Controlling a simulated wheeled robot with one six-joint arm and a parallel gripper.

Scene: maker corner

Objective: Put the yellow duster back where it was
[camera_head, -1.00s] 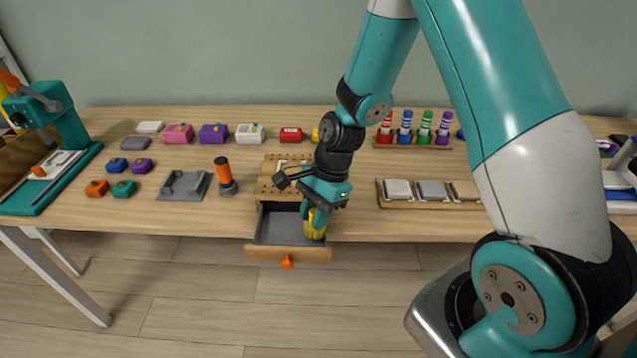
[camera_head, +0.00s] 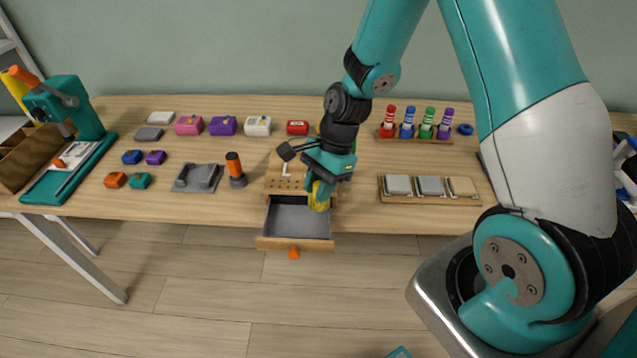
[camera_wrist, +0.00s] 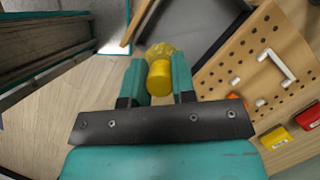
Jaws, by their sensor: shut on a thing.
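The yellow duster (camera_head: 319,197) is in my gripper (camera_head: 320,190), above the right side of the open drawer (camera_head: 299,222). In the wrist view the duster (camera_wrist: 160,75) sits between the two teal fingers of my gripper (camera_wrist: 160,82), with its round yellow end towards the camera and a paler, fluffy part beyond. The gripper is shut on it. The drawer is pulled out at the table's front edge, and its grey floor looks bare. Part of the duster is hidden by the fingers.
A wooden pegboard (camera_wrist: 248,70) with a white hook stands behind the drawer. A tray of blocks (camera_head: 429,199) lies to the right, with a marker rack (camera_head: 414,138) behind.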

